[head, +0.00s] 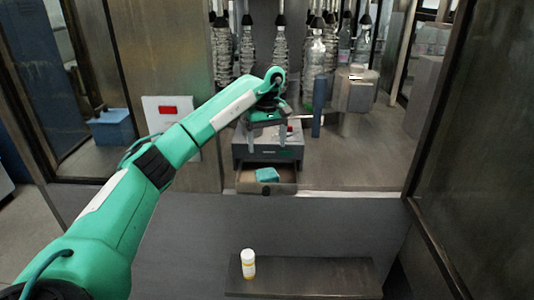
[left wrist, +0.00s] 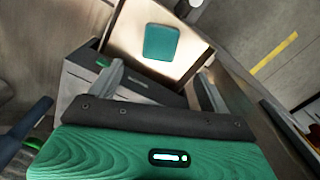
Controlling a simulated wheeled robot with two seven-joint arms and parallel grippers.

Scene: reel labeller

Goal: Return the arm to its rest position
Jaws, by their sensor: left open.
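My green left arm (head: 165,155) reaches in from the left, stretched out over the grey box-shaped unit (head: 250,150). Its gripper (head: 267,135) points down above the unit and its open drawer (head: 245,186). In the left wrist view the two fingers of the gripper (left wrist: 163,85) stand wide apart with nothing between them. A teal block (head: 267,175) lies in the drawer, apart from the fingers; it also shows in the left wrist view (left wrist: 161,43). My right gripper is in neither view.
A white bottle with a yellow band (head: 248,264) stands on a low shelf (head: 320,278). Clear bottles (head: 313,65) hang behind the gripper. A dark blue upright post (head: 318,105) is close to its right. A dark frame (head: 440,110) bounds the right side.

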